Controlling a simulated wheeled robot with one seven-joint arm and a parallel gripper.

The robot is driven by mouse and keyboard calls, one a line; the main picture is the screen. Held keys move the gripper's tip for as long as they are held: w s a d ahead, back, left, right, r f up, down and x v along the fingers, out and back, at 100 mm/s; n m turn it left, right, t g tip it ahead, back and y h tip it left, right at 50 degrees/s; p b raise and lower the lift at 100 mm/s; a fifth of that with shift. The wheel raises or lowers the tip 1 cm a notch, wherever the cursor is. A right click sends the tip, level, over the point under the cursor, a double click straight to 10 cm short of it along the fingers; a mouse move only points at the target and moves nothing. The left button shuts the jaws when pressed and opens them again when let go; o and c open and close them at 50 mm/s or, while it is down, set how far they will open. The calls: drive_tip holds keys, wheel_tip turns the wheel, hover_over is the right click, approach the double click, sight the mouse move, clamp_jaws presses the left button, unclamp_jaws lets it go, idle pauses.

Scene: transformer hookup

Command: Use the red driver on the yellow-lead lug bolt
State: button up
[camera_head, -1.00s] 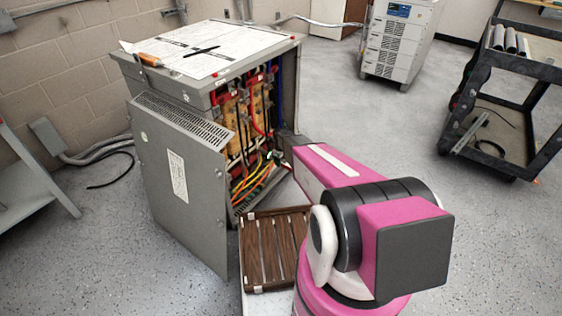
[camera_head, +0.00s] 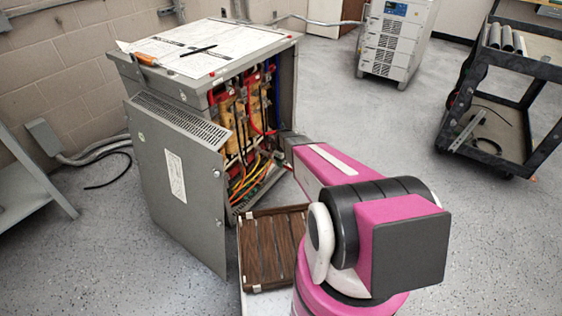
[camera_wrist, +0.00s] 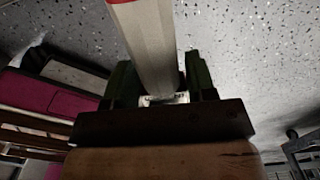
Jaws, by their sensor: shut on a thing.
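My gripper (camera_wrist: 160,85) shows in the wrist view with its dark green fingers shut on a long pale shaft with a red end, which I take for the red driver (camera_wrist: 147,45). The driver's far end runs out of the top of that view. Yellow and orange leads (camera_head: 248,180) hang in the lower part of the cabinet. The yellow-lead lug bolt is too small to tell.
The cabinet door stands open towards the front. Papers and an orange-handled tool (camera_head: 144,59) lie on top. A black cart (camera_head: 505,100) stands at right; the floor between is clear.

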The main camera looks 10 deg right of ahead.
drive_tip(key=shift+s+d, duration=0.7)
drive_tip(key=shift+s, duration=0.05)
